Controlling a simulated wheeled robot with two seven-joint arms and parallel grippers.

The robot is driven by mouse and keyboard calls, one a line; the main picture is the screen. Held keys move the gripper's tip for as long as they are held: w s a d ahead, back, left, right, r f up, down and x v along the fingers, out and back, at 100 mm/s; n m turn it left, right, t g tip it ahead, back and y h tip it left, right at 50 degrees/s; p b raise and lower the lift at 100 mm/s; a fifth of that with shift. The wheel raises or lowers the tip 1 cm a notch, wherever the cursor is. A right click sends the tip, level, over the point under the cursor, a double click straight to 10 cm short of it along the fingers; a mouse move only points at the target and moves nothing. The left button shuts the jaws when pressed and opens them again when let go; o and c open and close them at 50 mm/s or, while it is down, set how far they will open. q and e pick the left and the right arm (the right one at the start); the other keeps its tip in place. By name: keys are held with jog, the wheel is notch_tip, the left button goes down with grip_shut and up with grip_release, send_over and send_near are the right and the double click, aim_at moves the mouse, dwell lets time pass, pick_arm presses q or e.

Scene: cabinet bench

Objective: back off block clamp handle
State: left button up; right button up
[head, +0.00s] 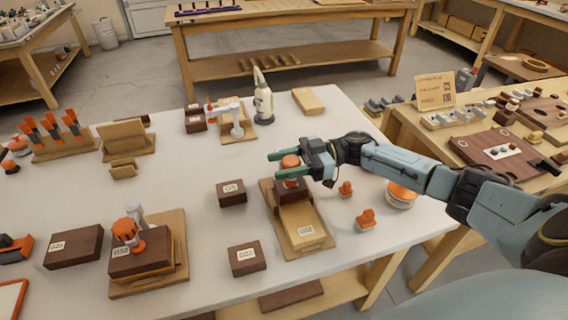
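A block clamp stands on a wooden base (311,249) in the middle of the white bench, with a dark block and a pale labelled block (305,230) on it. Its orange handle (291,161) shows at the far end. My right gripper (274,165) reaches in from the right, its green-tipped fingers apart on the far and near sides of this handle. I cannot tell whether they press on it. A second block clamp with an orange handle (126,231) stands at the front left over a dark labelled block (140,261). My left gripper is not in view.
Loose dark blocks (231,192) and (244,260) lie left of the middle clamp. Small orange pieces (366,219) and a round orange-topped container (401,194) lie to its right, below my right arm. A white bottle (263,104) stands at the back.

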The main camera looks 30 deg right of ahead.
jog(key=shift+o, duration=1.1)
jog(key=shift+s+d, duration=0.1)
jog(key=shift+d, duration=0.4)
pick_arm(q)
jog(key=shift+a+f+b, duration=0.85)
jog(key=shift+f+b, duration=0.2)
jog(key=shift+b, duration=0.05)
pick_arm(e)
jog(key=v, duration=1.2)
jog(key=shift+s+d, duration=0.1)
jog(key=shift+d, duration=0.1)
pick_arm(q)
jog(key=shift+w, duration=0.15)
pick_arm(e)
jog(key=shift+r, duration=0.1)
